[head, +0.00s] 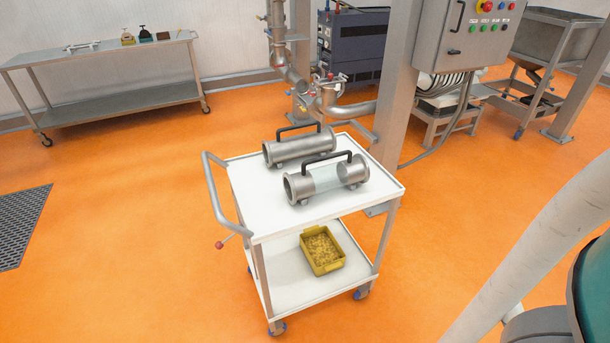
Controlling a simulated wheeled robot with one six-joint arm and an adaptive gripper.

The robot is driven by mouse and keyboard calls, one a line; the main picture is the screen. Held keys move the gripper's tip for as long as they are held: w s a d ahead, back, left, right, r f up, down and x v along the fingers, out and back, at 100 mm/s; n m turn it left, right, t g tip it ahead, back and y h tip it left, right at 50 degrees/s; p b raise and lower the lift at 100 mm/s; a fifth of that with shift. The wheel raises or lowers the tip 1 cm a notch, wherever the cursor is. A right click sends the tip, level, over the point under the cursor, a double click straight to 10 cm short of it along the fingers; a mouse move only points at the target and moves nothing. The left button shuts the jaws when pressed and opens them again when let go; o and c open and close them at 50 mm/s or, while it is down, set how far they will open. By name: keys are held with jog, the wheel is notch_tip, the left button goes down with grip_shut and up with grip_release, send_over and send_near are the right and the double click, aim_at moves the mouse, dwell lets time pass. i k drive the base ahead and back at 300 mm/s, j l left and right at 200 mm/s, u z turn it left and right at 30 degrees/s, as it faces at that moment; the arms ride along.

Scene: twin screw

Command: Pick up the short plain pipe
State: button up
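The short plain pipe (300,148) is a grey steel tube with flanged ends and a black handle on top. It lies on the white top shelf of the cart (280,222), on the far side. A second pipe (352,172) with a clear glass middle section and a black handle lies in front of it, to the right, close but seemingly apart. My gripper is not in view.
The cart's push handle (216,200) sticks up at its left side. A yellow bin (322,250) with small pieces sits on the lower shelf. Fixed piping (335,105) and a steel post (397,80) stand behind the cart.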

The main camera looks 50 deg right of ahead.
aim_at(277, 151)
jog(key=z, duration=0.95)
jog(key=j+z, duration=0.15)
jog(key=j, duration=0.15)
